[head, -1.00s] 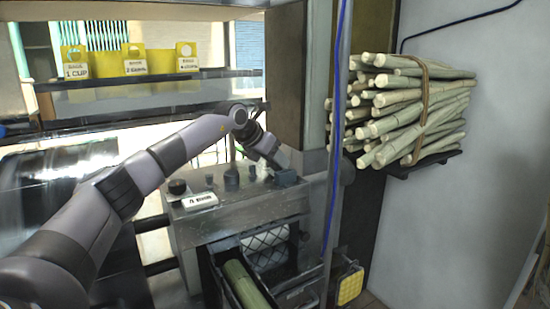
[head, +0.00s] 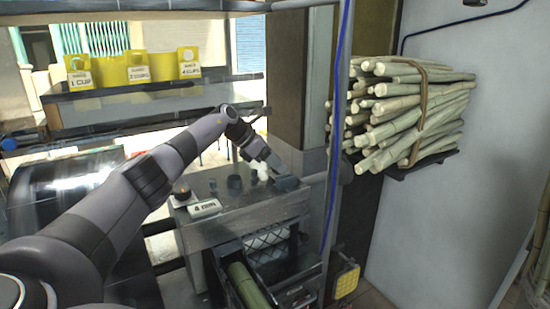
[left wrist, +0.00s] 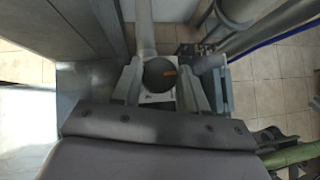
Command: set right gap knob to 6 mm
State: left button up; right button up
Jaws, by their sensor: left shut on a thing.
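My left gripper (head: 276,178) reaches down to the right end of the grey press top (head: 232,208). A finger stands on each side of the knob. In the head view the gripper hides this knob. A white display (head: 205,208) on the press top shows a dark figure that looks like 4, with text too small to read surely. My right gripper is not in view.
Other dark knobs (head: 234,184) and a dark round button (head: 181,191) stand on the press top. Green cane (head: 247,286) lies in the chute below. A post with a blue cable (head: 334,130) and bundled cane (head: 410,112) are at right.

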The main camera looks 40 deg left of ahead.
pick_arm(q)
jog(key=shift+m+h, duration=0.3)
jog(key=shift+m, duration=0.1)
dwell(0.4)
jog(key=o, duration=1.1)
jog(key=shift+v, duration=3.6)
jog(key=shift+w, duration=0.1)
